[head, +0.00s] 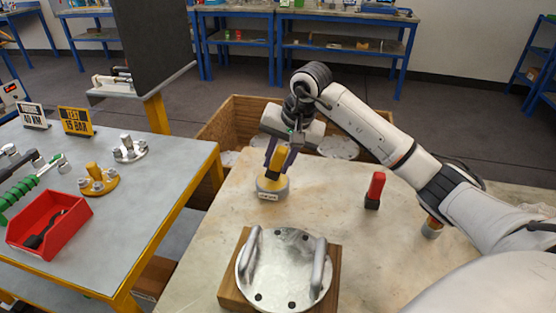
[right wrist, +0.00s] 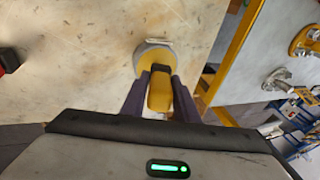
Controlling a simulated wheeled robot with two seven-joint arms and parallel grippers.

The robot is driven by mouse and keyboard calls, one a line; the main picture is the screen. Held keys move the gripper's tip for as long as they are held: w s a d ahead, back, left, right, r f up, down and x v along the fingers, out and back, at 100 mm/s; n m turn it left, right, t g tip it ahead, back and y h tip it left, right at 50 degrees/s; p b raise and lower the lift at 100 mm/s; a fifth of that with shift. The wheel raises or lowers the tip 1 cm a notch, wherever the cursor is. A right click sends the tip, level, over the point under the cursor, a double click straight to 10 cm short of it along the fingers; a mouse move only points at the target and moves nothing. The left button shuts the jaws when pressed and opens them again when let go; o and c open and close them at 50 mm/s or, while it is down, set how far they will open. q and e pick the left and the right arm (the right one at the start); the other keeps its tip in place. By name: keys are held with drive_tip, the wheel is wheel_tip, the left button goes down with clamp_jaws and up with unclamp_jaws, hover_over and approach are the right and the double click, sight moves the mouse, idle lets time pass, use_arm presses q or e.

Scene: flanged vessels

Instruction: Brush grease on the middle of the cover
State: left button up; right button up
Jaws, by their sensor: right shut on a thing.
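The cover (head: 284,270) is a round metal disc with two bar handles and dark holes, lying on a wooden board (head: 234,294) at the table's front. My right gripper (head: 277,163) is beyond it, shut on an upright yellow handle, seemingly the brush (head: 279,155). In the right wrist view the yellow handle with a dark end (right wrist: 160,92) sits between the fingers. A grey labelled pot (head: 271,190) with yellow inside stands right below; it also shows in the right wrist view (right wrist: 152,46). The brush's lower end is hidden, seemingly in the pot. My left gripper is out of view.
A red-handled tool (head: 376,188) stands right of the pot, and an orange-handled one (head: 433,227) near my right arm. A wooden crate (head: 213,128) is behind the table. The left bench holds a red bin (head: 50,226) and flanged parts. Table between pot and cover is clear.

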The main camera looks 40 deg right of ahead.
drive_tip(key=shift+s+f+b, duration=0.1)
drive_tip(key=shift+f+b, duration=0.2)
drive_tip(key=shift+f, duration=0.2)
idle(1.2)
drive_tip(key=shift+r+p, duration=2.5)
drive_tip(key=shift+r, duration=1.15)
